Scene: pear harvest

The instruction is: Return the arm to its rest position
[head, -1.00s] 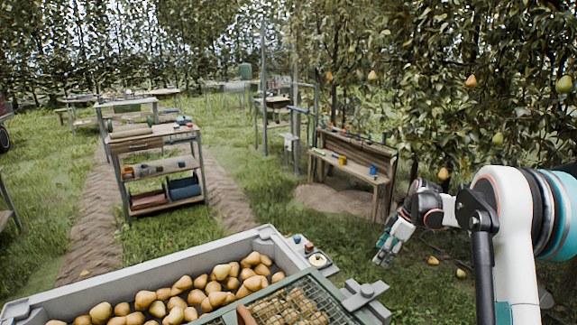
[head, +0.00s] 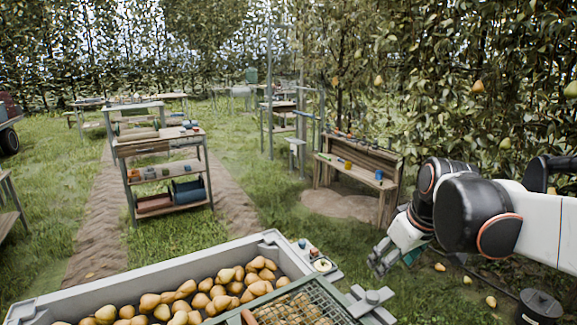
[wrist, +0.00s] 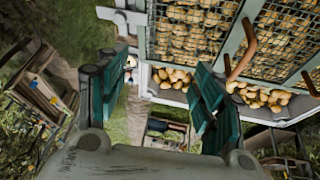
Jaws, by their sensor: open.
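My gripper (head: 383,258) hangs at the end of my arm on the right side of the head view, to the right of the grey crate. In the wrist view my gripper (wrist: 157,92) shows two teal-padded fingers standing well apart, with nothing between them. The grey crate (head: 150,274) at the bottom of the head view holds a pile of pears (head: 215,290). A wire mesh cover (head: 300,306) lies over its right part. In the wrist view pears (wrist: 185,78) and mesh-fronted bins (wrist: 195,40) show beyond the fingers.
A wooden workbench (head: 358,160) stands behind my gripper. A shelf cart (head: 160,148) stands at the left on a dirt path. Pear trees (head: 480,60) line the right, with fallen pears (head: 490,301) on the grass. A dark canister (head: 540,306) stands at the lower right.

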